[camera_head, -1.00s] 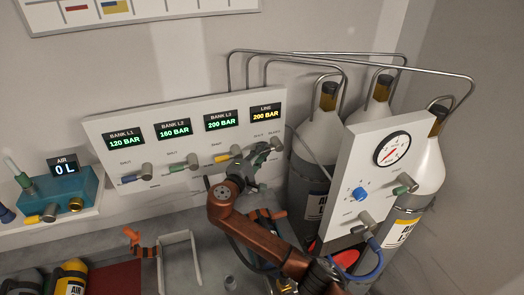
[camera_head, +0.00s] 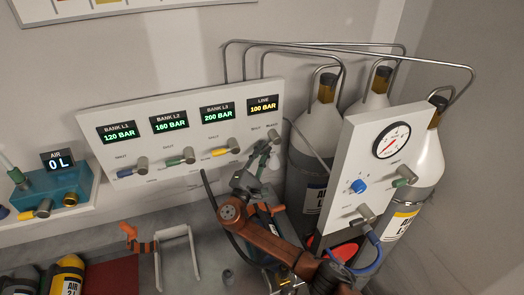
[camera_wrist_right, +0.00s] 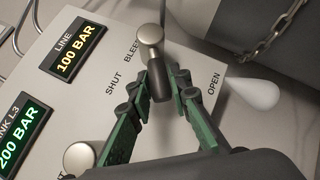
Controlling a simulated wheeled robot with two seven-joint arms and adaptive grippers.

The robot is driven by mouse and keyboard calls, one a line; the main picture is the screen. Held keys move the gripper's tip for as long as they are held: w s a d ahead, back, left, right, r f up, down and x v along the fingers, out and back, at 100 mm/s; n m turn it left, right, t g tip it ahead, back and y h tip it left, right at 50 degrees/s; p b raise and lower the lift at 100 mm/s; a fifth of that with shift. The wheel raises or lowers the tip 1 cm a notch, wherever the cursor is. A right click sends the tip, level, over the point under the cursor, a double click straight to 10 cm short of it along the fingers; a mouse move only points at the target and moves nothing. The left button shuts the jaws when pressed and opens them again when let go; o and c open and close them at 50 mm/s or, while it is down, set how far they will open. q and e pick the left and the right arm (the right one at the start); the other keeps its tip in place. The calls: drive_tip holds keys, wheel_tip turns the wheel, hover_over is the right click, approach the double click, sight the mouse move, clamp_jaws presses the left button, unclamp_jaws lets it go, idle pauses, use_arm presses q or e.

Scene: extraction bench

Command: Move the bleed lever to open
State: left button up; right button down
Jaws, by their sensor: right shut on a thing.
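The bleed lever (camera_wrist_right: 157,85) has a round metal hub and a dark handle on the white panel, below the LINE display. In the right wrist view its handle points down the picture, between the SHUT label (camera_wrist_right: 115,84) on the left and the OPEN label (camera_wrist_right: 214,84) on the right. My right gripper (camera_wrist_right: 163,80) is shut on the handle, with one green finger on each side. In the head view the right gripper (camera_head: 264,152) is at the panel's right end and partly hides the lever. My left gripper is not in view.
The LINE display (camera_head: 263,106) reads 100 BAR. Several bank valves sit left on the panel (camera_head: 100,120). Gas cylinders (camera_head: 318,130) and a gauge panel (camera_head: 348,150) stand close on the right. A metal frame (camera_head: 190,245) stands on the bench in front.

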drive_tip(key=shift+f, duration=0.1)
drive_tip(key=c, duration=1.8)
unclamp_jaws()
drive_tip(key=shift+o, duration=0.2)
